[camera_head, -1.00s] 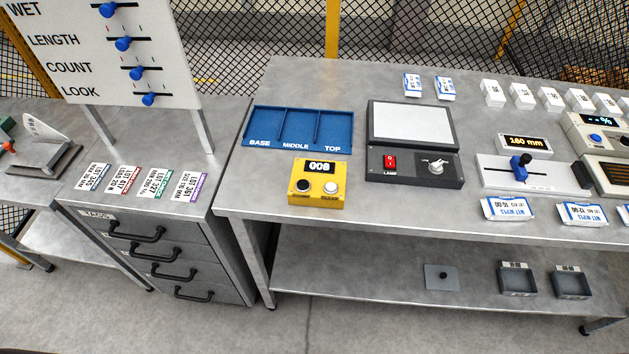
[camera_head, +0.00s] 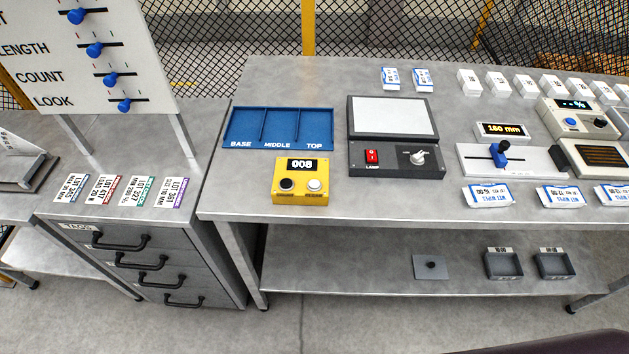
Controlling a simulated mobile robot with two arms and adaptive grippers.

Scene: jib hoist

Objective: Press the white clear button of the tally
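The tally is a yellow box (camera_head: 301,193) near the front left edge of the grey metal bench. Its dark display (camera_head: 302,165) shows what looks like 008. A black button (camera_head: 287,185) is on the left of its face. The white clear button (camera_head: 315,185) is on the right of its face, with nothing touching it. Neither gripper is in view. A dark shape at the bottom right corner may be part of my own body.
Behind the tally is a blue three-part tray (camera_head: 278,142). To its right is the lamp box (camera_head: 397,159) with a red switch. A slide gauge (camera_head: 510,159) and several small boxes stand further right. A drawer cabinet (camera_head: 150,262) with tag cards stands left.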

